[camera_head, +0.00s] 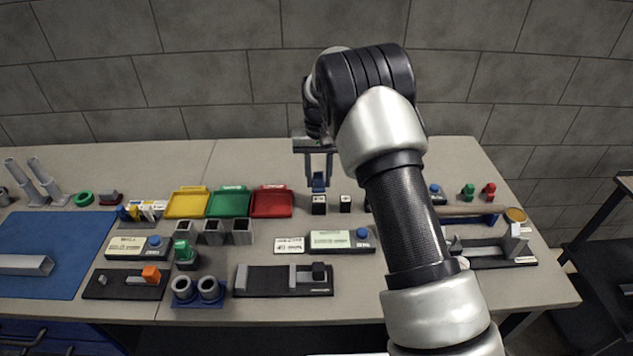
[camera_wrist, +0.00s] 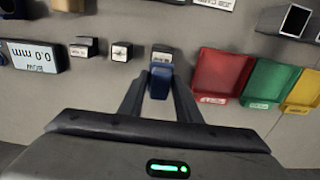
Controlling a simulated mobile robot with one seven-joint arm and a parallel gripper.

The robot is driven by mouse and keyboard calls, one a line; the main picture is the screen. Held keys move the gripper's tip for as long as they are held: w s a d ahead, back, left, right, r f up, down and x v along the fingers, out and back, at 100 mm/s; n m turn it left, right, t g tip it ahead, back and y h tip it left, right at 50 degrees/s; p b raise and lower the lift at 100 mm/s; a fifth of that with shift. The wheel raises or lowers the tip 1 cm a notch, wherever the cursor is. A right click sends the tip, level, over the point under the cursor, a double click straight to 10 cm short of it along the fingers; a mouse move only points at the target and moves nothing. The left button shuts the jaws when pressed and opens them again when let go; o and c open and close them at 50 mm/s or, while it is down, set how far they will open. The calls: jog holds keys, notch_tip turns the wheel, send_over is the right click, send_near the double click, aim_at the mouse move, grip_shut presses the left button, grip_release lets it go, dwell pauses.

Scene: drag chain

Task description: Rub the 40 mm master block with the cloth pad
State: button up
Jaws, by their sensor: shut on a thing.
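My gripper (camera_head: 319,182) is shut on a small blue pad, which I take for the cloth pad (camera_head: 319,186); it also shows between the fingers in the wrist view (camera_wrist: 160,84). Small dark blocks with pale tops stand in a row: one (camera_head: 319,205) directly at the pad, a second (camera_head: 345,204) to its right. In the wrist view the block at the pad (camera_wrist: 162,56) is partly hidden by it, and others (camera_wrist: 121,51) (camera_wrist: 84,47) stand to its left. Their size markings are too small to read. I cannot tell whether the pad touches the block.
Red (camera_head: 272,203), green (camera_head: 229,202) and yellow (camera_head: 187,203) trays stand left of the blocks. A display reading 0.0 mm (camera_wrist: 36,56) is at the wrist view's left. My arm hides part of the right bench.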

jog(key=shift+s+r, duration=0.25)
jog(key=shift+r, duration=0.4)
jog(key=shift+r+p, duration=1.4)
jog(key=shift+r, duration=0.85)
